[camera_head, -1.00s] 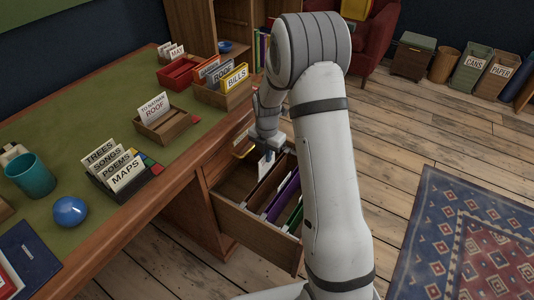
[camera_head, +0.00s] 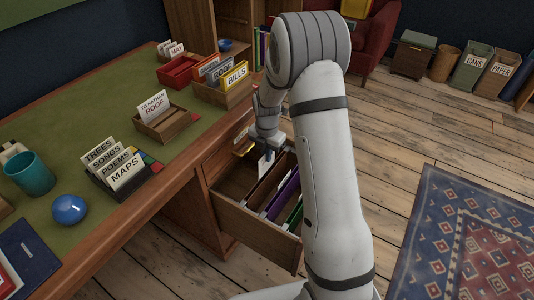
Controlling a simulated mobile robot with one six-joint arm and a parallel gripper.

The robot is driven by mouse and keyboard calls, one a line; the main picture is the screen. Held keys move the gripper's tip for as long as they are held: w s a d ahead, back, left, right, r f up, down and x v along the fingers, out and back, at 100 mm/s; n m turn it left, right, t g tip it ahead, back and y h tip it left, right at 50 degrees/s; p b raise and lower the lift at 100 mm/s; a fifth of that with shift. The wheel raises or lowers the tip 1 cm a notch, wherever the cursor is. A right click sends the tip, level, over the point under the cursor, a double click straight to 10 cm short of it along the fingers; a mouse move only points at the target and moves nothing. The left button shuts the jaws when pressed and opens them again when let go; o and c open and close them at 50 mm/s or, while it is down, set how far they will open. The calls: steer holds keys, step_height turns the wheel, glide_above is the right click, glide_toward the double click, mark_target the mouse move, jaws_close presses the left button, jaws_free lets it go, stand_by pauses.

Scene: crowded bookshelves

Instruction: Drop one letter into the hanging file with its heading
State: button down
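An open desk drawer (camera_head: 258,236) holds several hanging files: a brown one (camera_head: 265,186), a purple one (camera_head: 284,194) and a green one (camera_head: 296,215), with pale tabs too small to read. My gripper (camera_head: 268,153) points down over the back left of the drawer. A white letter (camera_head: 264,166) hangs at its fingertips, upright, beside the brown file; it looks gripped, and its writing is not legible. Whether its lower edge is inside a file I cannot tell. A card reading "TO NATHAN ROOF" (camera_head: 154,106) stands in a small wooden box (camera_head: 168,127) on the desk.
The desk (camera_head: 120,112) carries a dark holder with TREES, SONGS, POEMS and MAPS cards (camera_head: 124,171), a wooden box with ROOF and BILLS cards (camera_head: 235,78), a red tray (camera_head: 175,75), a teal cup (camera_head: 30,174) and a blue ball (camera_head: 69,209). My arm hides the drawer's right side.

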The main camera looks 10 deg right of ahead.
steer(key=shift+f+b, duration=1.35)
steer(key=shift+f, duration=1)
steer(key=c, duration=1.6)
jaws_free()
steer(key=shift+o, duration=0.2)
steer(key=shift+r, duration=0.15)
steer(key=shift+r+p, duration=2.4)
steer(key=shift+r, duration=0.95)
steer(key=shift+r, duration=0.1)
